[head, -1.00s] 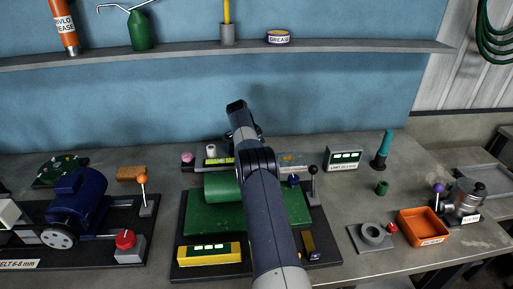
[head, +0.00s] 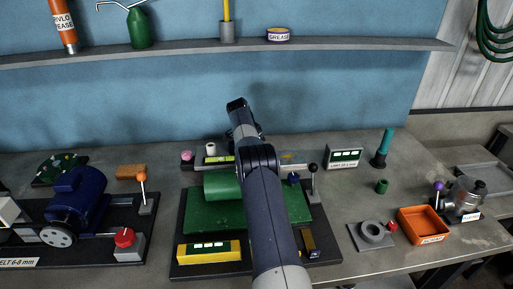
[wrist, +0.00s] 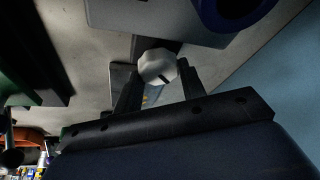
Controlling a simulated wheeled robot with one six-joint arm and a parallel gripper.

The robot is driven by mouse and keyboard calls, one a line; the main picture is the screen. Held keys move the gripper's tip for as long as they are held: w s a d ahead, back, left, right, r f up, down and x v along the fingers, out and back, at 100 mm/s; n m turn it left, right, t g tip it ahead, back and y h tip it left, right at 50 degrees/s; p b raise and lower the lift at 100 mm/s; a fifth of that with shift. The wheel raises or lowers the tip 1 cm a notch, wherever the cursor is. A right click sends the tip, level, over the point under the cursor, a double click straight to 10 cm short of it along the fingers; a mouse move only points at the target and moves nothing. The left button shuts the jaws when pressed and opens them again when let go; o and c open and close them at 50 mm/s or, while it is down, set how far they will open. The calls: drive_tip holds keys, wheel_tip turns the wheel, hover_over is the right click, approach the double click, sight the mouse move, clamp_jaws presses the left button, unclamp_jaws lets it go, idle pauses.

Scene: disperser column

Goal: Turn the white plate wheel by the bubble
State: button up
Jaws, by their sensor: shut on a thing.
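A pale, many-sided wheel (wrist: 157,67) with a dark mark on its face sits between the two fingers of my gripper (wrist: 160,88) in the wrist view. My gripper is shut on it; it looks like the white plate wheel. A yellow-green bubble strip (head: 217,160) lies behind the green roller (head: 221,186), left of my arm. A small white knob (head: 210,148) stands just behind that strip. I cannot tell how far the held wheel is from the bubble.
A black-knobbed lever (head: 314,181) and a labelled display box (head: 344,157) stand right of my arm. A blue motor (head: 78,198) is at left. An orange tray (head: 423,224) is at right. A grey shelf (head: 330,46) runs above.

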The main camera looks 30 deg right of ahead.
drive_tip(key=shift+f+n+t+b, duration=0.15)
drive_tip(key=shift+n+t+b, duration=0.25)
drive_tip(key=shift+n+b, duration=0.45)
drive_tip(key=shift+n+t+b, duration=0.35)
drive_tip(key=shift+n+t, duration=0.05)
drive_tip(key=shift+n, duration=0.85)
drive_tip(key=shift+r, duration=0.2)
drive_tip(key=o, duration=1)
drive_tip(key=shift+s, duration=0.1)
drive_tip(key=shift+c, duration=0.2)
